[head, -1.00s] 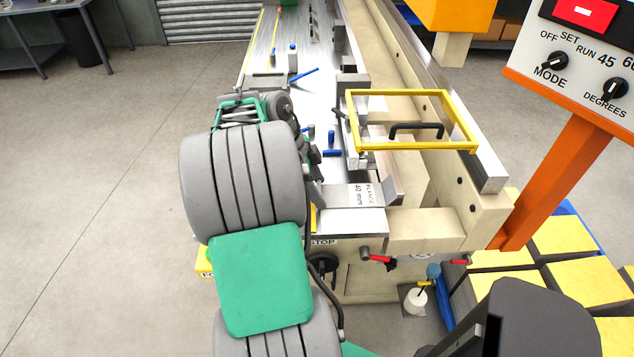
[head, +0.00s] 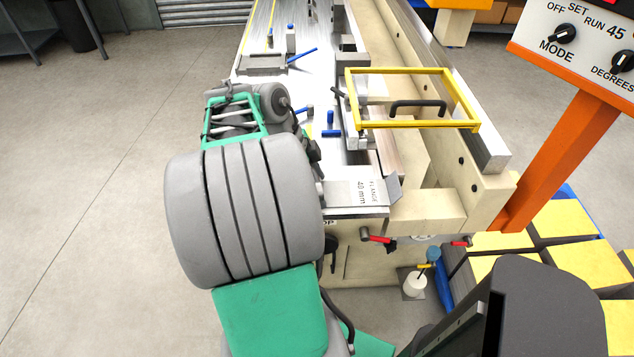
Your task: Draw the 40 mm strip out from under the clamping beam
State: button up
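The 40 mm strip (head: 352,193) is a flat metal piece marked "40 mm FLANGE" with a bent-up edge on its right. It lies near the front end of the machine bed, in front of the clamping beam (head: 408,160), and looks clear of it. My gripper (head: 316,168) is at the strip's left edge, mostly hidden behind my grey wrist. The fingertips do not show clearly, but the strip moves along with the gripper, so it appears shut on it.
A yellow guard frame (head: 413,71) with a black handle stands over the beam. Blue-handled stops (head: 330,125) stand on the bed (head: 276,95). Red-tipped levers (head: 378,239) stick out below the front edge. An orange control post (head: 550,155) stands at right; open floor lies left.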

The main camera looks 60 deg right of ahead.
jog(key=shift+s+a, duration=0.15)
jog(key=shift+a, duration=0.2)
dwell(0.4)
jog(key=o, duration=1.4)
jog(key=p+v, duration=0.1)
jog(key=v, duration=0.7)
jog(key=shift+f, duration=0.1)
